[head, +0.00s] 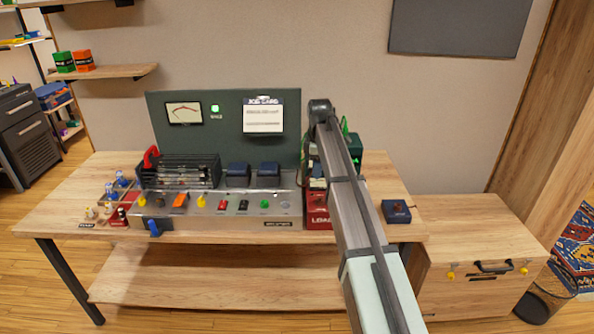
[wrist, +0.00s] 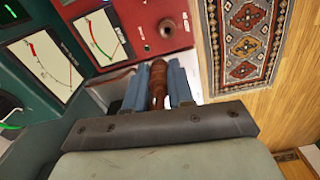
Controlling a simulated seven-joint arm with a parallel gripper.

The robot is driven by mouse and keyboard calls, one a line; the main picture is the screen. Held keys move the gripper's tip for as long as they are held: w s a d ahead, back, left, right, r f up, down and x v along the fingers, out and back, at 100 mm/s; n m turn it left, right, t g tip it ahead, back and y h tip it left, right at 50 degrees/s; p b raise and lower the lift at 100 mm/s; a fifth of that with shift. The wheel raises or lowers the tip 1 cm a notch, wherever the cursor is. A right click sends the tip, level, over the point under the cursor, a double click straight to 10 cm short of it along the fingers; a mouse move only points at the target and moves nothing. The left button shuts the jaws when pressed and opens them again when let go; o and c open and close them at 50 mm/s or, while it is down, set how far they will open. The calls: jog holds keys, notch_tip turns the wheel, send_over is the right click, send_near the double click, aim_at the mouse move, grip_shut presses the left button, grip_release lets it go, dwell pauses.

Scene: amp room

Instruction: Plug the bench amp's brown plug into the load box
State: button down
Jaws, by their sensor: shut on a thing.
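In the wrist view my gripper (wrist: 157,76) is shut on the brown plug (wrist: 158,88), with a blue finger on each side. The red load box (wrist: 138,15) lies just beyond the fingertips, with a white meter on its face. A dark round fitting (wrist: 165,28) shows on the box, nearly in line with the plug. I cannot tell whether the plug touches it. In the head view the red load box (head: 318,223) is partly hidden behind my arm, which also hides my gripper and the plug. The bench amp (head: 235,204) stands left of the box.
A dark green panel (head: 222,105) with a meter and job card rises behind the amp. A small dark blue box (head: 396,212) sits on the bench right of my arm. The wooden bench (head: 70,210) has bare room at its left end. A patterned rug (wrist: 245,45) lies below, right of the load box.

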jog(key=shift+s+d+f+n, duration=0.15)
jog(key=shift+s+d+n, duration=0.55)
jog(key=shift+s, duration=0.1)
jog(key=shift+f, duration=0.1)
jog(key=shift+f, duration=2.3)
jog(key=shift+f, duration=1.75)
dwell(0.5)
jog(key=c, duration=0.9)
grip_release()
notch_tip(320, 180, up, 14)
jog(key=shift+f, duration=0.1)
